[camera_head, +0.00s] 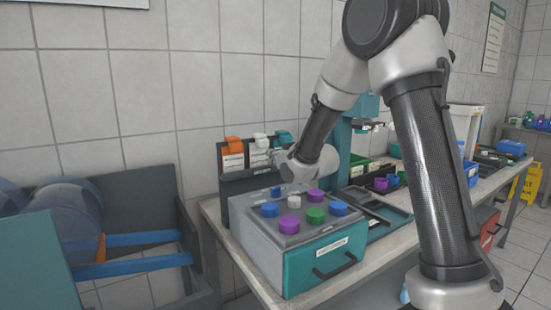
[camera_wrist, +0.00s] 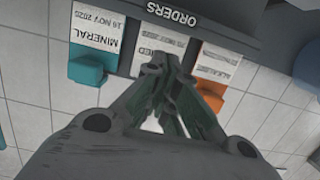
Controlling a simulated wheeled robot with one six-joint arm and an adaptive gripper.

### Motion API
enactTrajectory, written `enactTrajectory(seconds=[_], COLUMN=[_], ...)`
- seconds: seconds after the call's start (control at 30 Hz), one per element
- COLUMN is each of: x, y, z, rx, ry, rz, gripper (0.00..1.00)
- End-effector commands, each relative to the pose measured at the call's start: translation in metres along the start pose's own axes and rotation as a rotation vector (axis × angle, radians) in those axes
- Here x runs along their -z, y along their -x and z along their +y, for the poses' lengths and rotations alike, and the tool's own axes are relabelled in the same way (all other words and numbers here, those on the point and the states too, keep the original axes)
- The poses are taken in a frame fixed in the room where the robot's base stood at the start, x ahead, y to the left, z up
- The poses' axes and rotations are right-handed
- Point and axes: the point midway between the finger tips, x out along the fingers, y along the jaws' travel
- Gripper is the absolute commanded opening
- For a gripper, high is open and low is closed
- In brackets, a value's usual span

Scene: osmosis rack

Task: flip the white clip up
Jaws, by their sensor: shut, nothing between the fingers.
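The white clip (camera_head: 261,137) sits at the top of the middle card on the dark orders board (camera_head: 232,184), between the orange clip (camera_head: 233,141) and the teal clip (camera_head: 283,137). My gripper (camera_head: 273,155) is in front of the board, just below and to the right of the white clip. In the wrist view my gripper (camera_wrist: 163,68) is shut and empty, with its fingertips over the middle card (camera_wrist: 160,47). The fingers hide most or all of the white clip there. The teal clip (camera_wrist: 87,67) and orange clip (camera_wrist: 208,94) show on either side. I cannot tell whether the fingers touch anything.
Below my arm stands a grey and teal box (camera_head: 326,258) with several coloured knobs on top. A teal stand (camera_head: 343,150) rises to the right of my gripper. The bench continues right with trays and small cups. A tiled wall is behind the board.

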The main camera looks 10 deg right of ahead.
Motion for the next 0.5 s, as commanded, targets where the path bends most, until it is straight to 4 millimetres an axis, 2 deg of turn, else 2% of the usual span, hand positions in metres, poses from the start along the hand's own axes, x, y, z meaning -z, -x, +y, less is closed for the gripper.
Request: enactTrajectory(seconds=[0.5], x=[0.003], y=[-0.015], z=[0.000], rx=[0.000], ry=[0.000], rz=[0.001], gripper=[0.00])
